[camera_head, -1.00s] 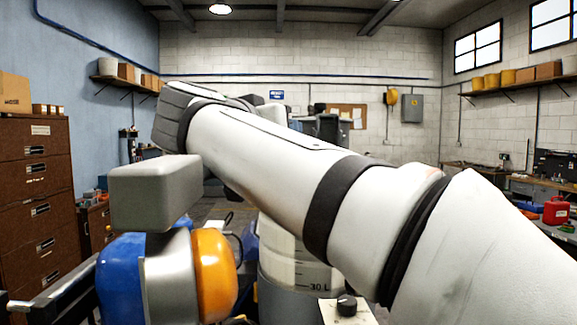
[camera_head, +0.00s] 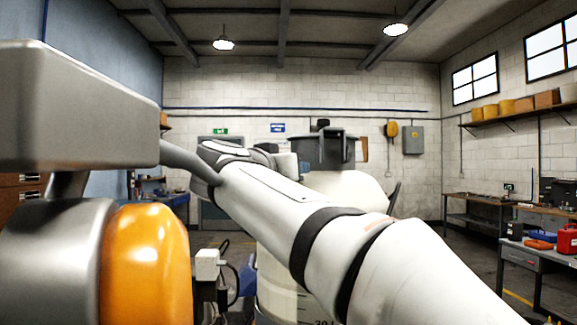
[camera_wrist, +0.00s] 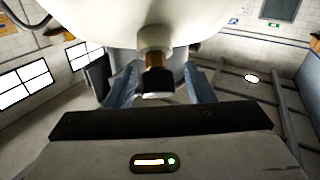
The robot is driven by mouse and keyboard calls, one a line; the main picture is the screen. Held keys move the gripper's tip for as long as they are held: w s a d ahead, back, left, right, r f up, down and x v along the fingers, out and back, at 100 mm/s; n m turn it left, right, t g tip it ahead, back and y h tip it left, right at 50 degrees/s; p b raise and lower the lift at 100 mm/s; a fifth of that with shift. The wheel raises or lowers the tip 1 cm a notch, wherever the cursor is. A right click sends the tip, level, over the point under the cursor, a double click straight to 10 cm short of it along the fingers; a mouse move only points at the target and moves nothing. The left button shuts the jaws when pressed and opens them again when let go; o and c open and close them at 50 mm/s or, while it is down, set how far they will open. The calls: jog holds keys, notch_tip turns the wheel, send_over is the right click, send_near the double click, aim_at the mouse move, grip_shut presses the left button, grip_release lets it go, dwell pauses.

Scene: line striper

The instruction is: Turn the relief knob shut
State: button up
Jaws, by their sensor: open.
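The relief knob, as I take it, is a dark knob with a brass-coloured band (camera_wrist: 158,78). It hangs from a pale collar (camera_wrist: 154,39) on the rounded white body (camera_wrist: 110,18) in the wrist view. My gripper (camera_wrist: 160,84) is open, with one blue-grey finger on each side of the knob. Gaps show between the knob and both fingers. The knob's far side is hidden. In the head view my white arm reaches away towards the back left, and I cannot make out the knob or the fingers there.
Close on the left stand a grey box (camera_head: 70,105) and an orange rounded housing (camera_head: 148,265). A white container (camera_head: 350,190) with a dark lid (camera_head: 322,149) stands behind my arm. A workbench (camera_head: 480,207) is along the right wall, with open floor before it.

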jog(key=shift+w+d, duration=0.25)
jog(key=shift+w, duration=0.05)
jog(key=shift+c, duration=0.5)
jog(key=c, duration=0.9)
